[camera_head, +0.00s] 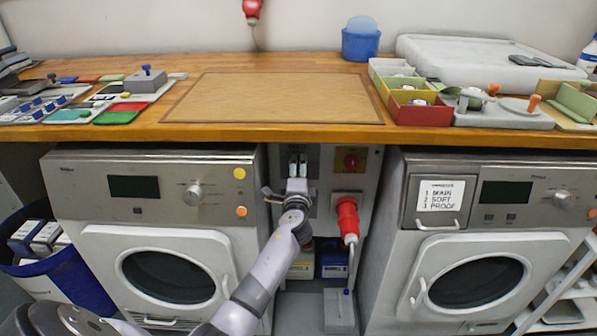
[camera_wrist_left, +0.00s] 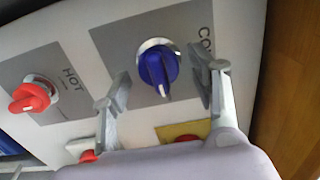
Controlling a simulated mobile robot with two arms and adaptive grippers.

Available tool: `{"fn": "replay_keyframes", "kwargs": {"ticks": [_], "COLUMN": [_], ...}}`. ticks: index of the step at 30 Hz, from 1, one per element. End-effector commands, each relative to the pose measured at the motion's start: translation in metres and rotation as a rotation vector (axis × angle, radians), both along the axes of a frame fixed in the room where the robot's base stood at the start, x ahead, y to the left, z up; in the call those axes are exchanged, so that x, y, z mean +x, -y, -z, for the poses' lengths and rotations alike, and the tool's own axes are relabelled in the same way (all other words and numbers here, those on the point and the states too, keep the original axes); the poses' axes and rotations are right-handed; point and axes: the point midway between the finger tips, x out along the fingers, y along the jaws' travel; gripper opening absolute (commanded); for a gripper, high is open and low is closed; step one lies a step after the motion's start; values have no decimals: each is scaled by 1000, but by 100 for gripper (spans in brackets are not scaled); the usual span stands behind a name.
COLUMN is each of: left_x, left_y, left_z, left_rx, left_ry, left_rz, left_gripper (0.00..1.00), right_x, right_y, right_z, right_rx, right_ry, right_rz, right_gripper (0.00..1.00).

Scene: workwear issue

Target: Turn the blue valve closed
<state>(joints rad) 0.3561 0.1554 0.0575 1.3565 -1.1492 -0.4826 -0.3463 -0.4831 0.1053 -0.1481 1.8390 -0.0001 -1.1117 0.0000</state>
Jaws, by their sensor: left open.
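The blue valve (camera_wrist_left: 157,68) is a round knob with a ridge grip on a grey plate, whose label is partly covered and begins "CO". In the left wrist view its grip points roughly down the picture. My left gripper (camera_wrist_left: 163,84) is open, with one finger on each side of the valve. I cannot tell whether either finger touches it. In the head view my left gripper (camera_head: 298,170) is in front of the panel between the two machines and hides the valve. My right gripper is not in view.
A red valve (camera_wrist_left: 32,97) on a plate marked HOT is beside the blue one. A red plug (camera_head: 347,220) with a cable hangs right of my left gripper. Two machines, left (camera_head: 85,170) and right (camera_head: 390,290), flank the gap below the wooden counter (camera_head: 290,134).

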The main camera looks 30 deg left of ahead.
Motion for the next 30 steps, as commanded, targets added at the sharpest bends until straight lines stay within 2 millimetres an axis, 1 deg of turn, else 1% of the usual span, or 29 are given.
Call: {"fn": "replay_keyframes", "kwargs": {"ticks": [5, 8, 11, 18, 21, 25, 30], "left_x": [-3, -12, -27, -71, -85, -97, -102], "left_y": [2, 8, 17, 44, 53, 60, 63], "left_z": [1, 1, 2, 2, 1, 1, 0], "left_rx": [-1, -2, -2, -2, -3, -1, 0], "left_ry": [0, 0, 0, -2, -1, -1, 0], "left_rz": [1, 1, 2, 1, 2, 1, 0], "left_gripper": [55, 55, 55, 55, 55, 55, 55], "right_x": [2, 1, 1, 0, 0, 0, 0], "right_y": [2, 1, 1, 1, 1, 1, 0], "right_z": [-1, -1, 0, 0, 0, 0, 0], "right_rx": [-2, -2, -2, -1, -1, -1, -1], "right_ry": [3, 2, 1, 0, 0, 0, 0], "right_rz": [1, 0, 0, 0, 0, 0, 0], "right_gripper": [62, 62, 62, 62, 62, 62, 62]}}
